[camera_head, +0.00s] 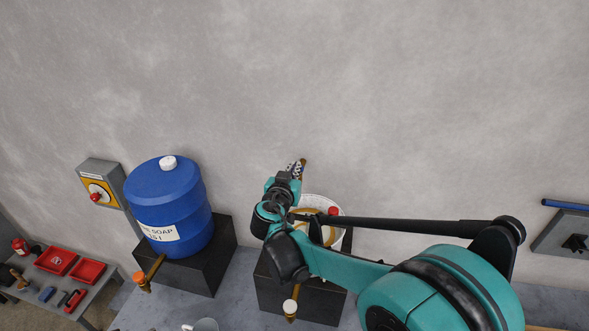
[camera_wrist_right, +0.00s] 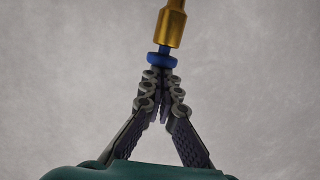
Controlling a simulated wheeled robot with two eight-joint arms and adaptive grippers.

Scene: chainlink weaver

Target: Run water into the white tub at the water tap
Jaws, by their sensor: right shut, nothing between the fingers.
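My right gripper (camera_head: 294,168) is shut and empty, up against the wall. In the right wrist view its fingertips (camera_wrist_right: 161,72) meet just below a blue ring on a brass fitting (camera_wrist_right: 170,30), which looks like part of the water tap; whether they touch it I cannot tell. In the head view a bit of brass (camera_head: 303,162) shows beside the fingertips. A round white vessel (camera_head: 318,201), perhaps the white tub, stands behind my right arm and is mostly hidden. A curved brass piece and a red knob (camera_head: 333,211) show there. I see no water. My left gripper is out of view.
A blue soap drum (camera_head: 170,205) stands on a black stand (camera_head: 215,260) with an orange-handled tap (camera_head: 139,279). A second black stand (camera_head: 320,302) has a white-knobbed tap (camera_head: 290,306). A pale cup-like thing (camera_head: 205,325) is cut off at the bottom. Red trays (camera_head: 88,272) lie left.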

